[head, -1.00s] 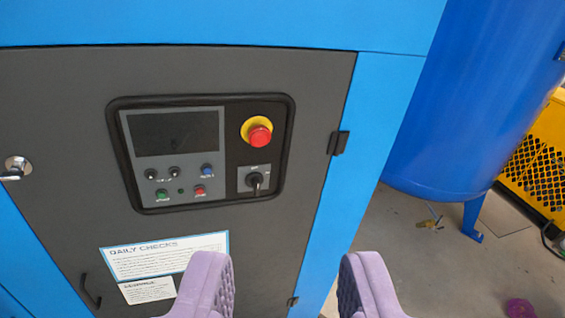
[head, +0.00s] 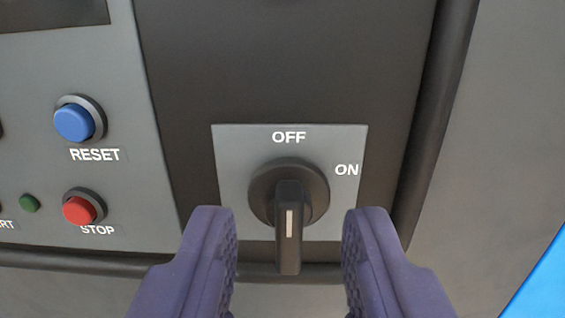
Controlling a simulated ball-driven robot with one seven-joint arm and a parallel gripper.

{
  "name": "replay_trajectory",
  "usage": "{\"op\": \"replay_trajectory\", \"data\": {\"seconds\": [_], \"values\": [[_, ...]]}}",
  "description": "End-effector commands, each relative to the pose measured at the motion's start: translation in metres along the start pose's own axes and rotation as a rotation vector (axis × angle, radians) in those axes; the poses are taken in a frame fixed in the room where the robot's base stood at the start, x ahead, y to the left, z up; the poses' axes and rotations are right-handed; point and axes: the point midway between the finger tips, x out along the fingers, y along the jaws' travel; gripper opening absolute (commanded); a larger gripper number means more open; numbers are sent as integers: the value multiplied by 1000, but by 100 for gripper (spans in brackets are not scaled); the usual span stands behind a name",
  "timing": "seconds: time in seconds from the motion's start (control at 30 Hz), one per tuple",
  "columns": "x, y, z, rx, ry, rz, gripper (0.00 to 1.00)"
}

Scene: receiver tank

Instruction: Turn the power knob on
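The power knob (head: 289,200) is a black rotary switch on a grey square plate (head: 235,165). Its handle hangs straight down with a white line along it. The plate is marked OFF above the knob and ON at its upper right. My gripper (head: 290,225) is open and empty. Its two purple padded fingers stand left and right of the handle, apart from it, with visible gaps on both sides. I cannot tell how far the fingertips are from the panel in depth.
To the left are a blue RESET button (head: 74,122), a red STOP button (head: 80,210) and a small green light (head: 29,203). A dark screen (head: 50,14) shows at the upper left. A raised black frame (head: 432,120) borders the panel at right and below.

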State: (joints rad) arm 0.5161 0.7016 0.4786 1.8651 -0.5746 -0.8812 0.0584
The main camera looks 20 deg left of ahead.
Motion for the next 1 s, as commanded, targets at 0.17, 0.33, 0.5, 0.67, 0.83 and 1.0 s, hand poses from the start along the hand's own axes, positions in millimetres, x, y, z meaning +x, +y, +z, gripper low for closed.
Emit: {"op": "replay_trajectory", "data": {"seconds": [0.17,0.33,0.5,0.67,0.83,1.0], "values": [[24,0,0,-1,1,-1,37],[31,0,0,0,-1,1,37],[31,0,-1,-1,-1,1,37],[31,0,-1,-1,-1,1,0],[30,0,-1,2,-1,1,0],[30,1,-1,31,-1,1,0]]}}
